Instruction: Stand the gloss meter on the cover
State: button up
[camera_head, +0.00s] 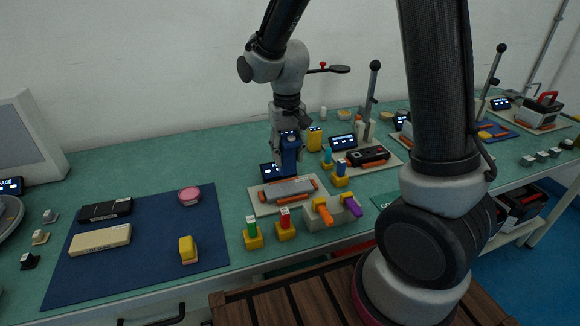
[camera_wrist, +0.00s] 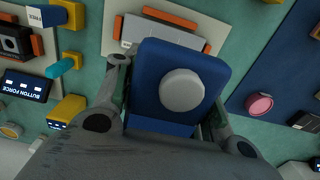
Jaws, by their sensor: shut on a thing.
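My gripper (camera_head: 290,168) is shut on a blue block-shaped device, which I take to be the gloss meter (camera_head: 290,150). In the wrist view the gloss meter (camera_wrist: 205,62) sits between my fingers (camera_wrist: 165,105), with a round grey knob on its face. It looks roughly upright in the head view. The cover, a flat grey plate (camera_head: 286,191), lies between orange clips on a pale fixture board. The gloss meter is over or just behind the cover's far edge; I cannot tell whether they touch.
A small display (camera_head: 271,170) is close behind. A blue mat (camera_head: 150,255) with several items lies left. Another fixture (camera_head: 368,156) is right.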

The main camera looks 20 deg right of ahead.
aim_at(288, 134)
jog(key=shift+f, duration=2)
jog(key=shift+f, duration=0.15)
jog(key=o, duration=1.1)
notch_tip(288, 134, up, 11)
jog(key=shift+r, duration=0.8)
jog(key=s+d+r+t, duration=0.1)
jog(key=s+d+r, duration=0.2)
jog(key=s+d, duration=0.2)
jog(key=s+d+r+t, duration=0.1)
jog(key=s+d+r, duration=0.2)
jog(key=s+d, duration=0.2)
jog(key=s+d+r+t, duration=0.2)
jog(key=s+d+r, duration=0.1)
jog(key=s, duration=0.7)
jog(key=shift+s+d+r, duration=0.1)
jog(key=shift+d+r, duration=0.1)
jog(key=shift+d, duration=0.25)
jog(key=shift+s+d+r, duration=0.1)
jog(key=shift+d+r, duration=0.05)
jog(key=shift+d, duration=0.3)
